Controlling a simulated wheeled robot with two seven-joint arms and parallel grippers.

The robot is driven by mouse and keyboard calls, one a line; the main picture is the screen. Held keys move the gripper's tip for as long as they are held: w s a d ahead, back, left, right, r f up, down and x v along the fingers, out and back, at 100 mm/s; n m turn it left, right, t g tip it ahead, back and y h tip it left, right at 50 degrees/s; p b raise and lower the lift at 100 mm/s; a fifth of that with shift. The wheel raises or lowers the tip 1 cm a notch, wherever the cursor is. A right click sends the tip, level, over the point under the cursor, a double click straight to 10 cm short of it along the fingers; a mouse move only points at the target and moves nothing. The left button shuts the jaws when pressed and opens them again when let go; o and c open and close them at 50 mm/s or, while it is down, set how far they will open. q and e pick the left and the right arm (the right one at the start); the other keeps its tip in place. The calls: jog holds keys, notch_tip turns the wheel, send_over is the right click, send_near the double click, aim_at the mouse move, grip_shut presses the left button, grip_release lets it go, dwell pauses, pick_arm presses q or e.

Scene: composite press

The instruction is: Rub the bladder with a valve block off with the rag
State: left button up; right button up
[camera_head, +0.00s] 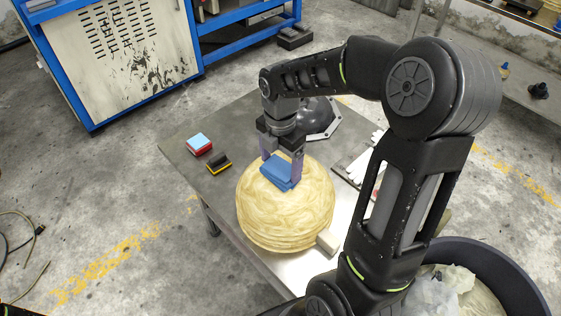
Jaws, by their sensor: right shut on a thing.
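The bladder (285,215) is a round, yellowish, streaked ball-like body on the metal table. A pale grey block (327,242) sits at its lower right side, which looks like the valve block. My right gripper (282,170) points down over the top of the bladder. It is shut on a folded blue rag (277,174). The rag is at the bladder's upper surface and looks to be touching it. My left gripper is not in view.
On the table (190,176) lie a red and light-blue block (199,144) and a black and yellow block (219,163). A dark dome-shaped part (317,118) stands behind the gripper. White items (358,166) lie to the right. A dark bin (500,262) with crumpled film stands at lower right.

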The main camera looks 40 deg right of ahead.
jog(key=shift+f+b, duration=0.35)
jog(key=shift+f, duration=0.2)
jog(key=shift+w+d+r+p, duration=0.15)
jog(key=shift+d+p, duration=0.15)
jog(key=shift+d, duration=0.7)
jog(key=shift+d, duration=1)
